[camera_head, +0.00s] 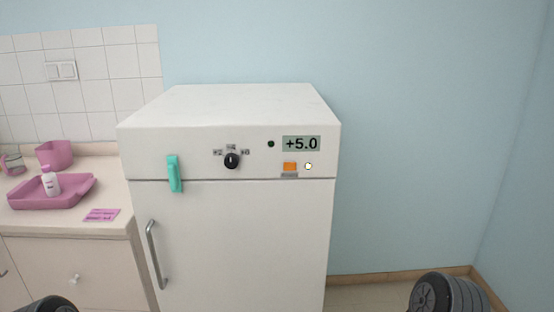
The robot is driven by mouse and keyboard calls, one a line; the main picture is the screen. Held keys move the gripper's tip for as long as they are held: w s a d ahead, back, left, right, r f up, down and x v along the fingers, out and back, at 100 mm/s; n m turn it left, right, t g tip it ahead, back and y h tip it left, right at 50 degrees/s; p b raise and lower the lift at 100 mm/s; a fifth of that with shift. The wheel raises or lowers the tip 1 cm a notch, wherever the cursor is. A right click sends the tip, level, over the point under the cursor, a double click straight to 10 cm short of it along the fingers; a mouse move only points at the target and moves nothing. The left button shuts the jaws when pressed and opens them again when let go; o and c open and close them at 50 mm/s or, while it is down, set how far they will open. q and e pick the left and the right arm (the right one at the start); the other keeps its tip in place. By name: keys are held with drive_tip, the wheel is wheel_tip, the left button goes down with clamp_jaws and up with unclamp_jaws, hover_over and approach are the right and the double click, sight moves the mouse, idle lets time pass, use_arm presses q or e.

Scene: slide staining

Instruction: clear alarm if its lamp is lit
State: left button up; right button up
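A white fridge-like cabinet (225,240) stands in the middle of the head view, with a control panel along its upper front. A display (301,144) reads +5.0. Below it is an orange square button (290,167) with a small grey label under it. Just right of the button, a small round lamp (308,167) shows bright pale yellow and looks lit. A second small round spot (271,144), left of the display, is dark. A black knob (232,160) sits left of the button, pointing up. Neither gripper is in view; only dark parts of my arms show at the bottom corners.
A teal clip-like piece (174,174) hangs on the panel's left. The cabinet door, with a metal handle (156,255), is shut. A counter at left holds a pink tray (80,187) with a white bottle (50,182) and a pink card (101,215). Floor at right looks clear.

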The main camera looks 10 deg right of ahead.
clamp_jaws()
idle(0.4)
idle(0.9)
